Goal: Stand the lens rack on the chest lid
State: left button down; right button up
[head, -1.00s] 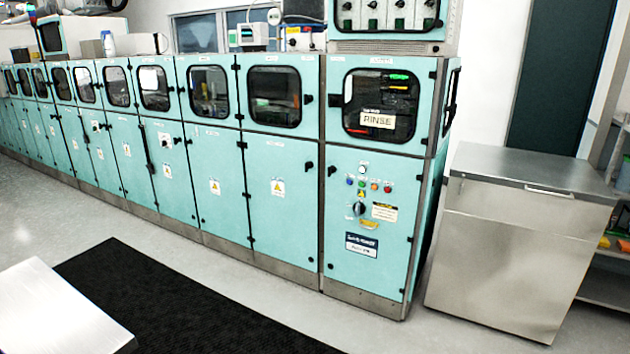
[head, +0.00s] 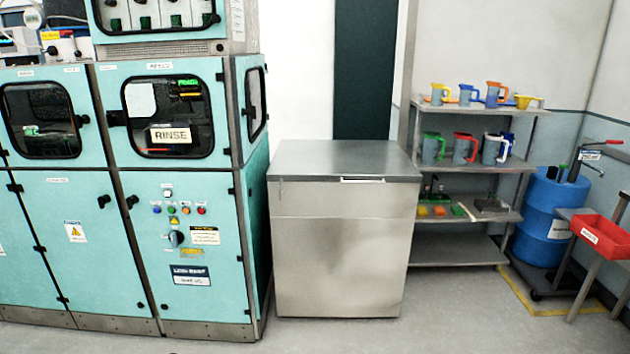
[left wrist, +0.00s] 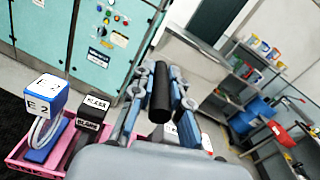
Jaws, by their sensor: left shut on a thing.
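The lens rack appears as a pink tray-like frame (left wrist: 66,138) at the lower left of the left wrist view, partly hidden behind my gripper. It carries a blue and white block (left wrist: 46,96) marked E 2 and a black block (left wrist: 95,104) with white labels. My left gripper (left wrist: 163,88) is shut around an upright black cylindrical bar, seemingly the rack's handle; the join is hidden. The chest is a steel box with a flat, bare grey lid (head: 345,160), centred in the head view. Neither gripper shows in the head view.
Teal cabinets (head: 75,225) stand left of the chest, with a narrow gap. A shelf unit (head: 455,250) with jugs is to its right, then a blue drum (head: 545,215) and a red bin (head: 602,238). The floor before the chest is clear.

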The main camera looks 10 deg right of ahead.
aim_at(352, 164)
jog(key=i+l+z, duration=0.35)
jog(key=i+z, duration=0.3)
jog(key=i+l+z, duration=0.1)
jog(key=i+z, duration=0.25)
jog(key=i+u, duration=0.15)
jog(key=i, duration=0.3)
jog(key=i+l+u, duration=0.15)
jog(key=i, duration=0.3)
jog(key=i+l+u, duration=0.1)
jog(key=i, duration=0.35)
jog(key=l, duration=0.1)
